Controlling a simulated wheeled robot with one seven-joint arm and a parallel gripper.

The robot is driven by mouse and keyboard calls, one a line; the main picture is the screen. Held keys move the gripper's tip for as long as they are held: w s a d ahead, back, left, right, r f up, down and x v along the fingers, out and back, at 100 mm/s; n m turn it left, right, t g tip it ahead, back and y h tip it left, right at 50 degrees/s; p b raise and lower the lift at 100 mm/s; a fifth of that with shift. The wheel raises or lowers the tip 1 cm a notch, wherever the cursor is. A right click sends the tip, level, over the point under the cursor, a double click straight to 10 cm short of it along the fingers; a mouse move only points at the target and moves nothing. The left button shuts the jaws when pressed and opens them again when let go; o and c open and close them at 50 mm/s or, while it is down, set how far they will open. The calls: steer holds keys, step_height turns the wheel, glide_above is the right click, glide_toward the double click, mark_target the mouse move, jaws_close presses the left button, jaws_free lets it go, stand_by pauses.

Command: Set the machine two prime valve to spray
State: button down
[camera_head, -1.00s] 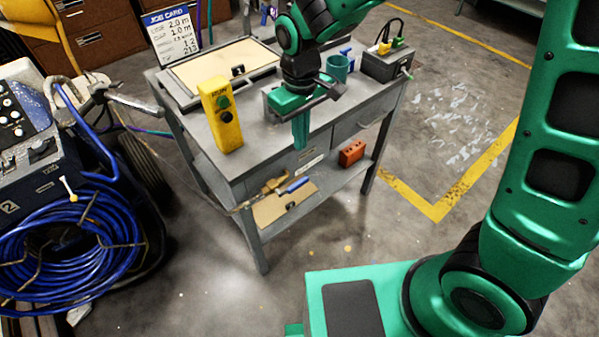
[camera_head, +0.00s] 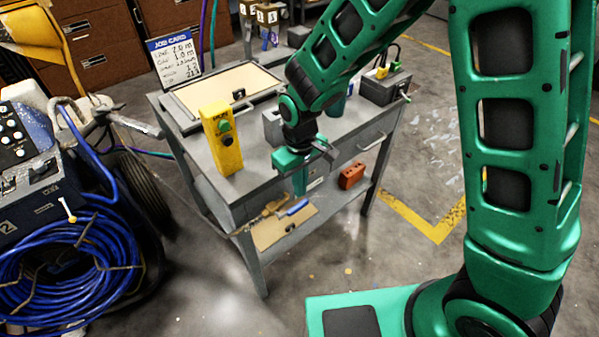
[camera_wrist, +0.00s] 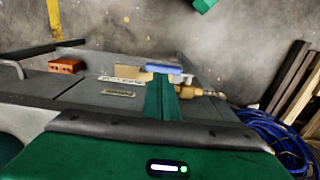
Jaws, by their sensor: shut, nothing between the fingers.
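Machine two (camera_head: 22,195), a dark blue unit with a "2" on its side, stands at the left of the head view. A small pale lever with a yellow end (camera_head: 68,211) sticks out of its side above the coiled hose; I take it for the prime valve, but its marks are too small to read. My gripper (camera_head: 300,184) points down at the front edge of the workbench, well to the right of machine two. Its green fingers (camera_wrist: 162,97) are together and empty in the wrist view. The valve cannot be made out in the wrist view.
The grey workbench (camera_head: 235,195) stands beside machine two, with a yellow button box (camera_head: 221,140) on top and a red-orange block (camera_head: 351,176) on its lower shelf. Coiled blue hose (camera_head: 60,265) hangs on the machine. The floor in front is clear.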

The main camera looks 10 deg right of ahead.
mark_target(299, 204)
steer(key=shift+f, duration=2.25)
